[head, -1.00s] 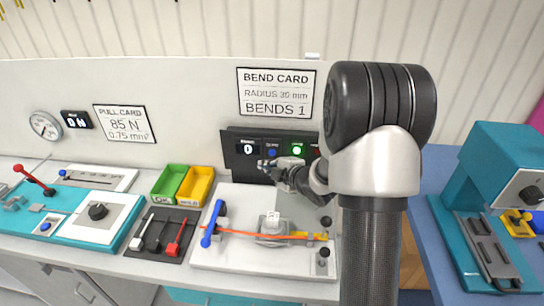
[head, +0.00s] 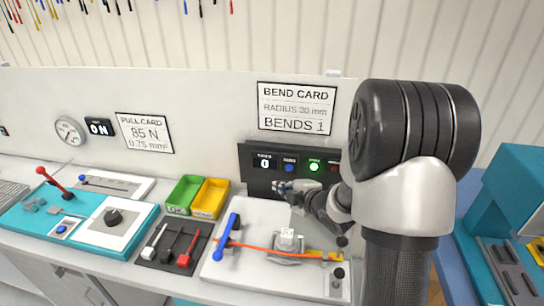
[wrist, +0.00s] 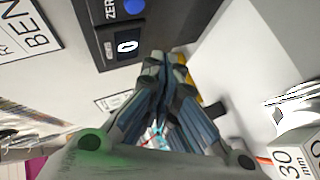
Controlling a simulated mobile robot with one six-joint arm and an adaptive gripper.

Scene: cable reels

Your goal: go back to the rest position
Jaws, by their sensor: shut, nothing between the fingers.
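My gripper (head: 281,187) is in front of the black control panel (head: 262,178), above the back of the white bending fixture (head: 225,279). In the wrist view my gripper's fingers (wrist: 163,62) are together with nothing between them. The panel has a display reading 0, a blue button, a lit green button and a red one partly hidden by my arm. In the wrist view the panel (wrist: 108,60) shows the 0 display and a blue button marked ZERO. An orange cable (head: 257,247) lies across the fixture, past a blue lever (head: 227,233).
The bend card (head: 297,109) hangs on the back wall above the panel. Green (head: 184,190) and yellow (head: 210,196) bins and a dark tray of tools (head: 157,243) stand left of the fixture. A teal pull station (head: 62,228) is farther left. A teal machine (head: 515,190) stands at right.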

